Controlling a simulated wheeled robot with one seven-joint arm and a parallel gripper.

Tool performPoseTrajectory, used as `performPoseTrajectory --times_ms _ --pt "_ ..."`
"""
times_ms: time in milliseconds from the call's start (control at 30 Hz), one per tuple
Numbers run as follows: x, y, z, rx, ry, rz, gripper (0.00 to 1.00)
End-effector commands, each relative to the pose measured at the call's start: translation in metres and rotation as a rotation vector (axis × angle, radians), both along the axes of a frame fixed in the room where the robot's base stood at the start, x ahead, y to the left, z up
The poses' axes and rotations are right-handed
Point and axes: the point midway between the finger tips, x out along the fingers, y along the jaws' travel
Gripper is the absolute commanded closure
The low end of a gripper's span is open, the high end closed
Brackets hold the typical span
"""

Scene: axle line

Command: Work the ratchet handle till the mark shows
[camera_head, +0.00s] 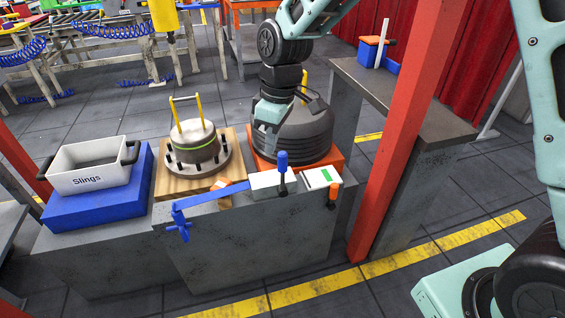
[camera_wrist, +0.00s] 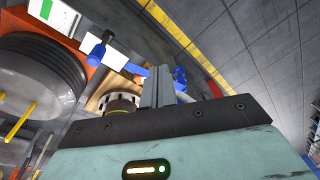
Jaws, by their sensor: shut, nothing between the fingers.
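The ratchet is a pale box (camera_head: 268,184) on the grey bench. A long blue bar (camera_head: 212,194) runs left from it to a blue end piece (camera_head: 180,222) at the bench's front edge. An upright blue-knobbed lever (camera_head: 283,162) stands at the box's right end; it also shows in the wrist view (camera_wrist: 98,50). Right of it is a white box (camera_head: 318,178) with a green stripe (camera_head: 326,174), seen too in the wrist view (camera_wrist: 48,10). My gripper (camera_head: 264,140) is shut and empty, above and behind the pale box, apart from the lever. Its fingers (camera_wrist: 158,82) show in the wrist view.
A black ribbed drum (camera_head: 305,135) stands on an orange base close behind my gripper. A flanged hub (camera_head: 193,143) with a yellow handle sits on a wooden board (camera_head: 170,182). A white "Slings" crate (camera_head: 88,168) is at left. A red post (camera_head: 400,125) rises at right.

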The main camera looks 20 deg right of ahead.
Motion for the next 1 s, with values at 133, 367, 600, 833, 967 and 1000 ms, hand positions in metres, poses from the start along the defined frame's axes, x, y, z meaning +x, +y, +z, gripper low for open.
performPoseTrajectory --times_ms 133,367,600,833,967,1000 --pt "0.059 -0.027 -0.034 -0.012 -0.020 0.058 1.00" --pt "0.115 -0.064 -0.072 -0.039 -0.049 0.141 1.00" --pt "0.132 -0.080 -0.087 -0.053 -0.058 0.175 1.00" --pt "0.133 -0.080 -0.087 -0.053 -0.058 0.176 1.00" --pt "0.132 -0.080 -0.088 -0.053 -0.058 0.176 1.00" --pt "0.132 -0.080 -0.089 -0.053 -0.058 0.175 1.00"
